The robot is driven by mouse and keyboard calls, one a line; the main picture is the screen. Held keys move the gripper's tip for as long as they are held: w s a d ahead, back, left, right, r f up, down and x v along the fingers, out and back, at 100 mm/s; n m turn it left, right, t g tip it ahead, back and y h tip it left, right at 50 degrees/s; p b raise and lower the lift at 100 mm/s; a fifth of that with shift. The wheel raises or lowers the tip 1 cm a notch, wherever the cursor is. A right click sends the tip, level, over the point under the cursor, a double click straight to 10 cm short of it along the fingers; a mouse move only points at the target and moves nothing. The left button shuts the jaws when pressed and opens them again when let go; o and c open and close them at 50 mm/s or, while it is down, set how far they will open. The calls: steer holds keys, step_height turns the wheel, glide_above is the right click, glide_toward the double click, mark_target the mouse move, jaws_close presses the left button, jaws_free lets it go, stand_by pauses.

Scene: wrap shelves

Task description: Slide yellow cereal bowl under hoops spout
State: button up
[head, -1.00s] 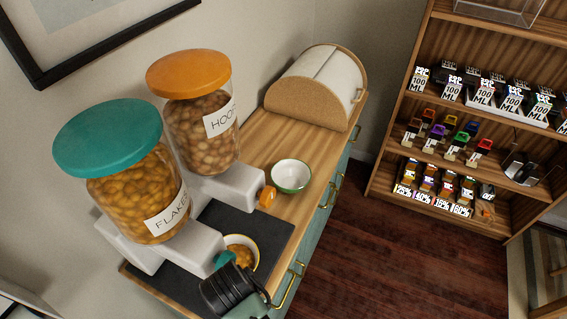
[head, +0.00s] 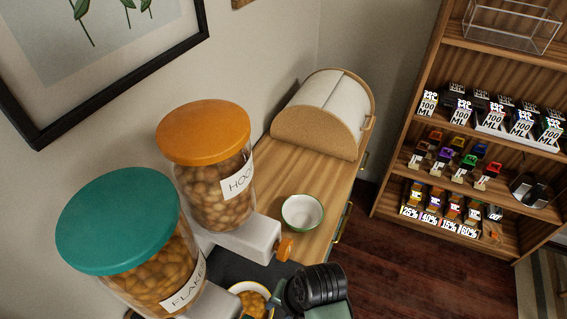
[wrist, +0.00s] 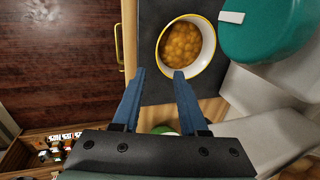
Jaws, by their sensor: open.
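The yellow-rimmed cereal bowl (head: 241,288) sits on the dark mat below the flakes dispenser, filled with orange-brown cereal. It also shows in the wrist view (wrist: 208,41), just beyond my fingertips. The hoops dispenser (head: 206,165) has an orange lid, and its white spout (head: 247,238) with an orange knob (head: 284,249) lies farther along the counter than the bowl. My gripper (wrist: 159,74) is open and empty, its blue fingers pointing toward the bowl's near rim. In the head view my wrist hides the fingers.
The flakes dispenser (head: 118,222) with its teal lid stands close beside the bowl. A green-and-white bowl (head: 302,211) sits on the wooden counter past the hoops spout. A bread box (head: 318,115) stands at the far end. Bare mat (wrist: 160,92) lies around the fingertips.

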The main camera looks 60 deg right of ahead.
mark_target(268, 317)
steer(key=shift+f, duration=0.1)
steer(key=p+x, duration=0.1)
steer(key=x, duration=1.1)
steer(key=shift+w+f, duration=0.1)
steer(key=shift+f, duration=0.3)
jaws_close()
stand_by(1.1)
